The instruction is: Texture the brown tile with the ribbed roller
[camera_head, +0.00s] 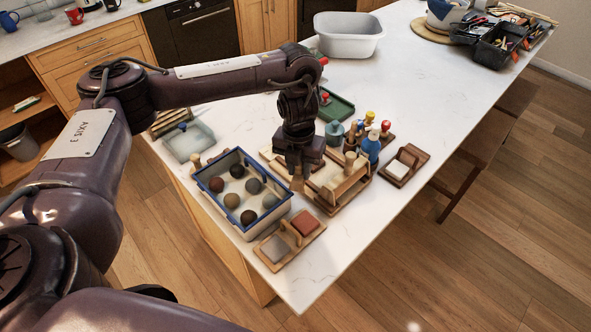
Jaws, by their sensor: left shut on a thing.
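The brown tile (305,222) is a reddish-brown square lying on a small wooden board (291,244) near the counter's front corner. A grey tile (275,249) lies on the same board, with an upright wooden piece between them. My left gripper (297,176) points down just behind this board, right of the ball tray. It is shut on a small tan piece (297,184), mostly hidden by the fingers; I cannot tell whether it is the ribbed roller. My right gripper is not in view.
A blue-rimmed tray (215,207) with several balls stands left of the gripper. A wooden rack (346,188), bottles (371,147) and a board with a white tile (405,164) stand to the right. The counter's front right is clear.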

